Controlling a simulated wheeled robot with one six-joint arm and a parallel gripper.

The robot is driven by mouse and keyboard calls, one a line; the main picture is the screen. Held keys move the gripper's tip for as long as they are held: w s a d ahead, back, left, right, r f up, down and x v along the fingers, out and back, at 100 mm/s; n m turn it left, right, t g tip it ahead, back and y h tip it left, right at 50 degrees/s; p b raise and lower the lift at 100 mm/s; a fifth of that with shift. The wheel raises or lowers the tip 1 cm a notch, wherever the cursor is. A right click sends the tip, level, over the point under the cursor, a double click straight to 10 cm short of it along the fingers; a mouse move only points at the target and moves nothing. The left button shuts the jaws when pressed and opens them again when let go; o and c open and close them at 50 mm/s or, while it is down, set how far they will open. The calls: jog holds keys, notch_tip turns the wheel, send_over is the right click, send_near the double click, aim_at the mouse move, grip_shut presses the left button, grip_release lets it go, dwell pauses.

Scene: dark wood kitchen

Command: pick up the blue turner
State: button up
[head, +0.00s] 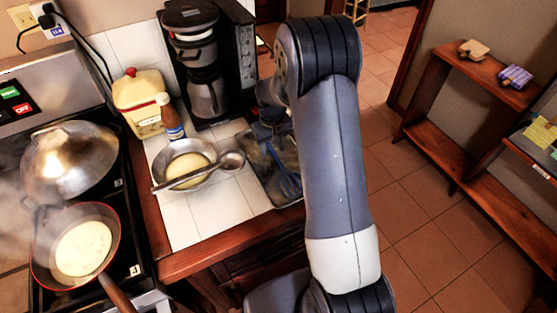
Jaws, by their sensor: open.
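The blue turner (291,184) lies in a dark metal tray (260,181) on the white tiled counter, its slotted head toward the tray's front right. Its handle runs up toward the back of the tray, partly hidden by my arm. My gripper (268,132) is above the back part of the tray, close to the handle end of the turner. The fingers are small and dark here, and the gap between them is hard to make out. I cannot tell whether they touch the turner. The turner rests in the tray.
A metal bowl (205,160) with a ladle (231,160) across it stands left of the tray. Behind are a coffee maker (190,22), a brown bottle (173,124) and a yellow canister (136,92). A steaming pan (42,262) sits on the stove. Tiled floor lies right.

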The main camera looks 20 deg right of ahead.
aim_at(273, 151)
jog(key=shift+c, duration=0.2)
grip_shut()
jog(key=shift+r, duration=0.1)
notch_tip(273, 151, up, 10)
jog(key=b, duration=0.1)
jog(key=shift+b, duration=0.35)
